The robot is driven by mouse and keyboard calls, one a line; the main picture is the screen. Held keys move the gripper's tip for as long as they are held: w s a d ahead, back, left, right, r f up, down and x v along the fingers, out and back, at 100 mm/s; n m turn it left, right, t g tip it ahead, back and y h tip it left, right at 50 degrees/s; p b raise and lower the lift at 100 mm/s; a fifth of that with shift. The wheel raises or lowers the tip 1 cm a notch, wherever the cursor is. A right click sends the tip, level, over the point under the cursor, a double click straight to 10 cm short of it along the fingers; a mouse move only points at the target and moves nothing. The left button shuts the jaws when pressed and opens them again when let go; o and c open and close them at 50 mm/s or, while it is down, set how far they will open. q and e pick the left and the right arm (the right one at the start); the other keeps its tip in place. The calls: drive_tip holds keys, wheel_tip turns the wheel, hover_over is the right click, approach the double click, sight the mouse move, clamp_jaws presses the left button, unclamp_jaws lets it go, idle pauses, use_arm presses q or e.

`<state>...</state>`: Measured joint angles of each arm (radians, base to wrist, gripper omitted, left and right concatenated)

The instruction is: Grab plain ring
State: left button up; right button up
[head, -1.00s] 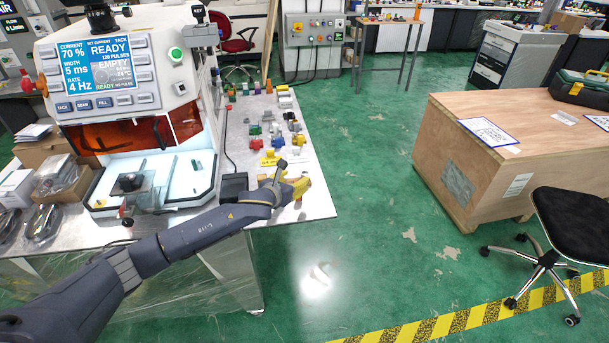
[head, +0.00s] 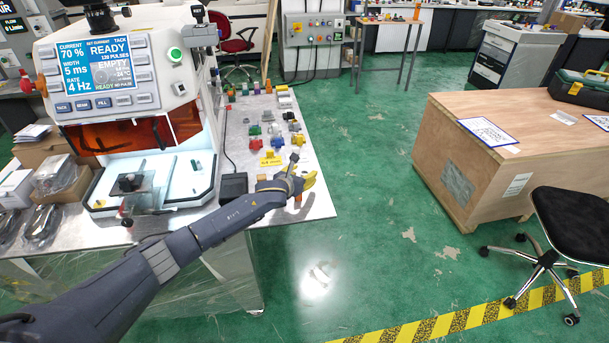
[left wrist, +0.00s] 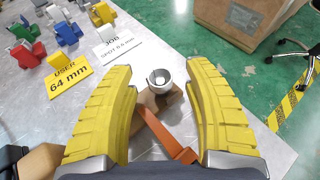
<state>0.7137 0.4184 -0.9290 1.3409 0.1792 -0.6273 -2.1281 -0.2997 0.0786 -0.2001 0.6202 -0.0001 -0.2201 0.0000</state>
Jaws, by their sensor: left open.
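My left gripper (head: 305,181) is at the near right corner of the metal table, with yellow fingers. In the left wrist view the left gripper (left wrist: 160,72) is open and empty, its fingers spread to either side of a small silver round piece (left wrist: 160,79). This piece, which looks like the plain ring, sits on a brown wooden block (left wrist: 150,100). An orange strip (left wrist: 168,138) lies nearer, between the fingers. In the head view the arm and fingers hide the ring. My right gripper is not in view.
Several coloured pieces (head: 256,143) stand farther back. A machine with a lit screen (head: 112,62) stands at left. The table's right edge is close by.

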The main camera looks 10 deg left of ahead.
use_arm(q)
drive_tip(key=shift+w+d+f, duration=0.1)
drive_tip(key=shift+w+f, duration=0.05)
drive_tip(key=shift+w, duration=0.25)
drive_tip(key=shift+c, duration=0.4)
clamp_jaws()
